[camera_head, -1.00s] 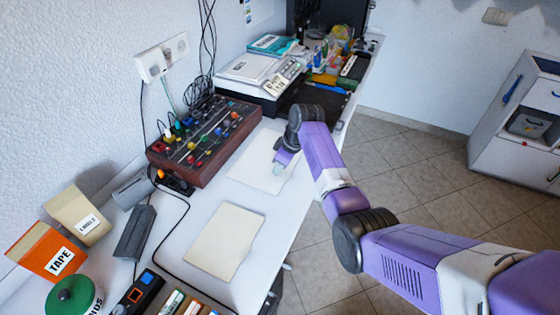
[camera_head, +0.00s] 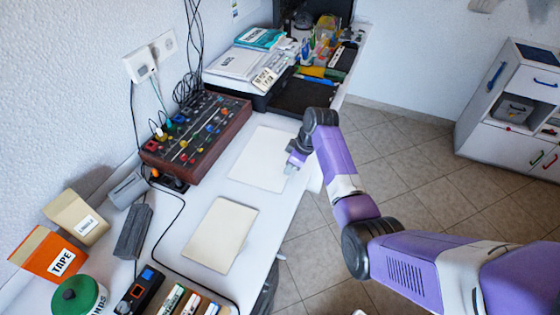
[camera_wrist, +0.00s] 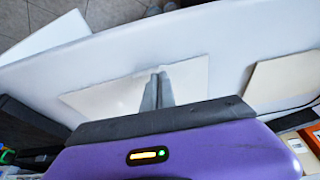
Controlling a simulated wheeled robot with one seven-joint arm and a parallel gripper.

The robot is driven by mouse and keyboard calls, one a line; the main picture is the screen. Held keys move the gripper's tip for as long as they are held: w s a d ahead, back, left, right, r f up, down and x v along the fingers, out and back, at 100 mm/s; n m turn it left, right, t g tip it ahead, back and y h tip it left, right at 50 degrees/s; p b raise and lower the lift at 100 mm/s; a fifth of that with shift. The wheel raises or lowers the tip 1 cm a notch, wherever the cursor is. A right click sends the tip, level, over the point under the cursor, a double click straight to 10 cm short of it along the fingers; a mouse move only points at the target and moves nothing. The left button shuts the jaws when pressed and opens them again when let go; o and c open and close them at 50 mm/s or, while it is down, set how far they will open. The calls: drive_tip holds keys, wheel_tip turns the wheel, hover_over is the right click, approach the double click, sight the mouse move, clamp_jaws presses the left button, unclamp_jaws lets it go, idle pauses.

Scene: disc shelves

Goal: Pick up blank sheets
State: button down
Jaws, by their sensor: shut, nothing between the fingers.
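A white blank sheet (camera_head: 258,160) lies flat on the white table, and it also shows in the wrist view (camera_wrist: 105,97). A cream sheet or pad (camera_head: 220,235) lies nearer on the table, and its corner shows in the wrist view (camera_wrist: 282,80). My gripper (camera_head: 291,166) is at the right edge of the white sheet, near the table edge. In the wrist view its fingers (camera_wrist: 158,90) are together and empty over the sheet. I cannot tell whether the tips touch it.
A dark red mixer box (camera_head: 196,137) stands left of the sheets against the wall. A printer (camera_head: 245,75) is at the back. A cable runs left of the cream pad. An orange TAPE box (camera_head: 48,255) stands at the front left. A pale piece (camera_wrist: 42,37) reaches past the table edge.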

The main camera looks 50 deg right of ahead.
drive_tip(key=s+d+p, duration=0.3)
drive_tip(key=s+p, duration=0.1)
drive_tip(key=s, duration=0.6)
drive_tip(key=shift+s+d, duration=0.4)
